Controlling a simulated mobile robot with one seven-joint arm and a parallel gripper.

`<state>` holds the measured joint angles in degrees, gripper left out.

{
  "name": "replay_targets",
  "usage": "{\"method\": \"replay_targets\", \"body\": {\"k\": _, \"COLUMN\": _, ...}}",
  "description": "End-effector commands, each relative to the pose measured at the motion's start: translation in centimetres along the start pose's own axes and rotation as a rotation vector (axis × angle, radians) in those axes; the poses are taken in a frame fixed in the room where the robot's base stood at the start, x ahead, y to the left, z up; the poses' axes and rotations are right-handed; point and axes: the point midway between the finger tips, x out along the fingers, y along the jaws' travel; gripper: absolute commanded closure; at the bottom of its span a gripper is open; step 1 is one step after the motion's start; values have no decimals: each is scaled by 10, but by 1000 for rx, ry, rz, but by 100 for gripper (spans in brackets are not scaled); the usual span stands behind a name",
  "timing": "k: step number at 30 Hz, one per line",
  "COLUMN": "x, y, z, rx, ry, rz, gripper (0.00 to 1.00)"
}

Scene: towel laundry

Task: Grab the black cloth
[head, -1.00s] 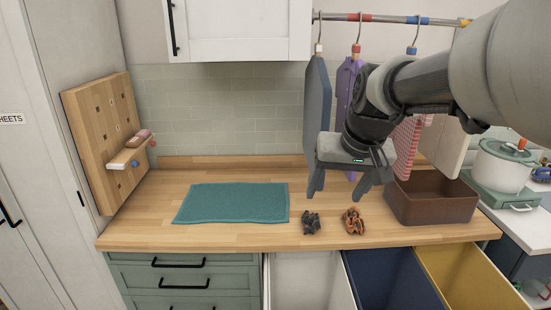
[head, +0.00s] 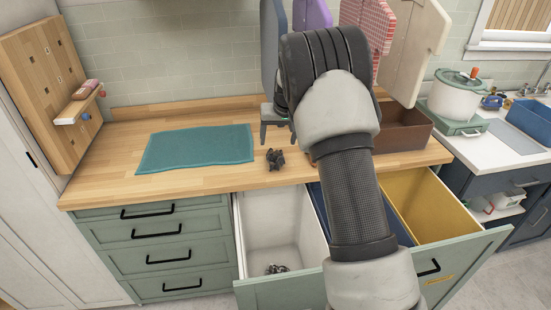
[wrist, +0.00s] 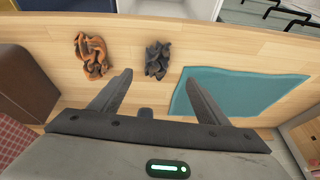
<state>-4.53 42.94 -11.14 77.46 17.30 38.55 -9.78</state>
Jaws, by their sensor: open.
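The black cloth (head: 276,159) is a small crumpled dark grey bundle near the front edge of the wooden counter. In the wrist view the black cloth (wrist: 157,59) lies ahead of the gap between my fingers. My gripper (wrist: 158,78) is open and empty, with its fingers spread. In the head view my gripper (head: 276,132) is just behind the cloth and partly hidden by my arm. I see no contact between the fingers and the cloth.
A crumpled orange-brown cloth (wrist: 93,54) lies beside the black one, hidden by my arm in the head view. A teal towel (head: 196,147) lies flat to the left. A brown box (head: 402,133) stands right. Open white (head: 262,219) and yellow (head: 425,207) bins are below.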

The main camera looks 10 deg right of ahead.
Motion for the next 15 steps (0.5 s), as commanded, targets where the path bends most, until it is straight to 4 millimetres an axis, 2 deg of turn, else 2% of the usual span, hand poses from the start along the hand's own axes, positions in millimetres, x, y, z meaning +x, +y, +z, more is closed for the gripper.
{"method": "replay_targets", "body": {"k": 1, "x": 12, "y": 0, "z": 1, "rx": 0, "ry": -4, "rz": 1, "gripper": 31}}
{"method": "replay_targets", "body": {"k": 6, "x": 46, "y": 1, "z": 1, "rx": 1, "ry": -2, "rz": 1, "gripper": 31}}
{"method": "replay_targets", "body": {"k": 9, "x": 60, "y": 1, "z": 0, "rx": 0, "ry": -1, "rz": 1, "gripper": 31}}
{"method": "replay_targets", "body": {"k": 15, "x": 72, "y": 1, "z": 0, "rx": 1, "ry": -1, "rz": 0, "gripper": 31}}
